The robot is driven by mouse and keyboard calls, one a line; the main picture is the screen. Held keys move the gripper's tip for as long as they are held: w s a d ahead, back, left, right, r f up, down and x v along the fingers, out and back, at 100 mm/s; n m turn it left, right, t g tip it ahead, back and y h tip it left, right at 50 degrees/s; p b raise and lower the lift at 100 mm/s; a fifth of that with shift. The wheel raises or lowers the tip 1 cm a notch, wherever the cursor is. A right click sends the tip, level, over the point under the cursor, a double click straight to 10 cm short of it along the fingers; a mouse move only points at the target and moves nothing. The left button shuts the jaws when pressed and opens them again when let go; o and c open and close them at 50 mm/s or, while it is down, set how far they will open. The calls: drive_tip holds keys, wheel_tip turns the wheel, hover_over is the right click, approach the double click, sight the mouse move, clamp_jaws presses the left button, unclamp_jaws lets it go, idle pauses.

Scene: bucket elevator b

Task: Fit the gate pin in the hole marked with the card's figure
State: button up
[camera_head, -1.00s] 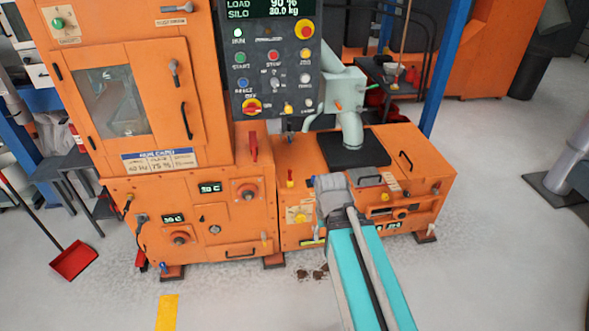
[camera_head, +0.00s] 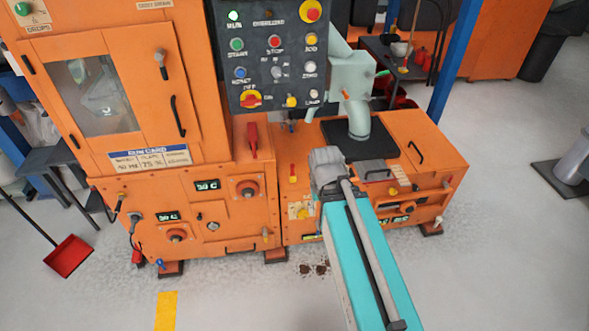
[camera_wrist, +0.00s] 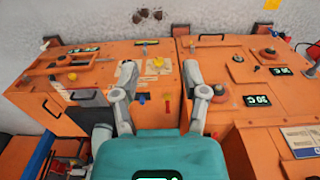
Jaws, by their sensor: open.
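The run card (camera_head: 150,158), with a blue header, is on the left orange cabinet; its small print is hard to read. A pale plate with a yellow part (camera_head: 300,210) is on the low orange cabinet's front; it also shows in the wrist view (camera_wrist: 157,66). A small red and yellow piece (camera_head: 293,174) stands near it, also in the wrist view (camera_wrist: 167,104). I cannot tell whether it is the gate pin, and hole marks are unreadable. My gripper (camera_wrist: 160,80) is open and empty, its fingers either side of the plate in the picture. The head view hides its fingertips.
The control panel (camera_head: 270,60) overhangs the cabinets. A pale green spout (camera_head: 355,95) meets a black pad (camera_head: 357,142) on the low cabinet. A red dustpan (camera_head: 68,256) lies on the floor at left. Front floor is mostly clear, with dark spill (camera_head: 313,269).

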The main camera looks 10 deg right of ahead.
drive_tip(key=shift+a, duration=0.1)
drive_tip(key=shift+o, duration=1.1)
drive_tip(key=shift+w+f+b, duration=0.25)
drive_tip(key=shift+f+b, duration=0.05)
drive_tip(key=shift+b, duration=0.05)
drive_tip(key=w+d+f+n+t+h+b, duration=0.35)
drive_tip(key=w+f+n+b, duration=0.45)
drive_tip(key=b, duration=0.4)
drive_tip(key=w+d+f+n+t+h+b, duration=0.2)
drive_tip(key=w+f+n+t+h+b, duration=0.4)
drive_tip(key=w+b, duration=0.5)
drive_tip(key=w+a+f+n+t+y+b, duration=0.5)
drive_tip(key=w+a+f+n+t+b, duration=0.3)
drive_tip(key=w+n+b, duration=0.5)
wheel_tip(320, 180, down, 3)
drive_tip(key=a+n+b, duration=0.2)
drive_tip(key=n+b, duration=0.4)
drive_tip(key=b, duration=0.1)
drive_tip(key=shift+a+b, duration=0.15)
drive_tip(key=shift+b, duration=0.2)
